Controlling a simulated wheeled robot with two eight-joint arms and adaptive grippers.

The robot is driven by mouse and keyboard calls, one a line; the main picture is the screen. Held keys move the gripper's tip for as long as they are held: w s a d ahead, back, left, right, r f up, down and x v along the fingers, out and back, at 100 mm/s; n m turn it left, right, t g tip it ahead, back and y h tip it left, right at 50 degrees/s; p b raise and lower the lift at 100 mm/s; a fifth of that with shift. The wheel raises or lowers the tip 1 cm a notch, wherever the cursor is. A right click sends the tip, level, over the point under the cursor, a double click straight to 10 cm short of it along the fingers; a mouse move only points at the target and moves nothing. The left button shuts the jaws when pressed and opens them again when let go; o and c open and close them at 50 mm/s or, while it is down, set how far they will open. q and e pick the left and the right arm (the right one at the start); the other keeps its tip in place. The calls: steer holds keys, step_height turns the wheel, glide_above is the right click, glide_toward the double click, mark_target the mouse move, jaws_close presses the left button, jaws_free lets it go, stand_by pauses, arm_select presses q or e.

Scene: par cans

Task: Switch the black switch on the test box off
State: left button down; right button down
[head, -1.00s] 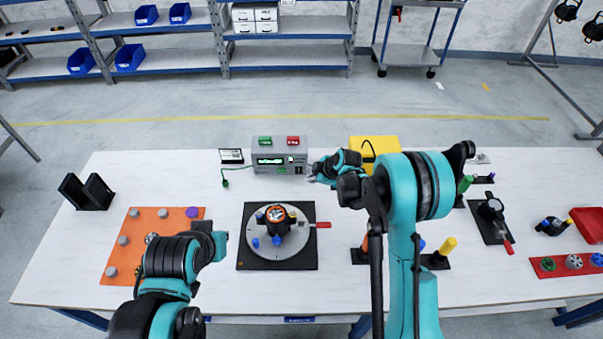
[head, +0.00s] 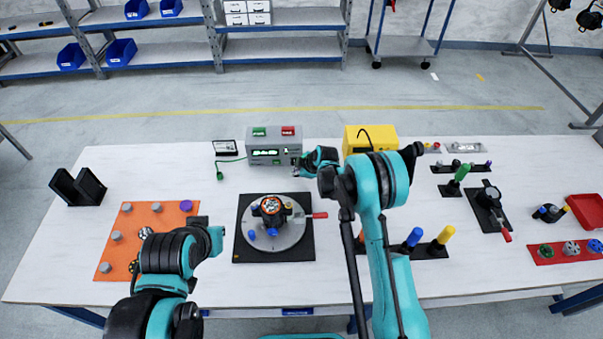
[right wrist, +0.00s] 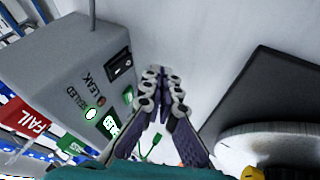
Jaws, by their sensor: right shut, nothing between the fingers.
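The grey test box (head: 274,152) stands at the back middle of the table, with a lit green display on its front and green and red labels on top. In the right wrist view its front (right wrist: 75,65) fills the left side, and the black switch (right wrist: 120,68) shows on the panel near the LEAK label. I cannot tell the switch's position. My right gripper (head: 298,172) is just in front of the box's right end. Its fingers (right wrist: 163,78) are together and empty, apart from the switch. My left gripper (head: 217,240) hangs over the table's left part; its fingers are unclear.
A turntable on a black mat (head: 245,252) lies in front of the box. A yellow case (head: 370,136) stands right of the box. A small screen (head: 225,147) and a green cable plug (head: 220,175) are to its left. An orange board (head: 115,255) lies at left.

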mark_target(293, 164)
steer(key=shift+w+d+f, duration=0.1)
steer(key=shift+w, duration=1.45)
steer(key=shift+w+f+t+b, duration=0.25)
steer(key=shift+f+t+b, duration=0.25)
steer(key=shift+b, duration=0.7)
steer(key=shift+r+p, duration=0.3)
steer(key=shift+r, duration=0.15)
steer(key=shift+r, duration=0.75)
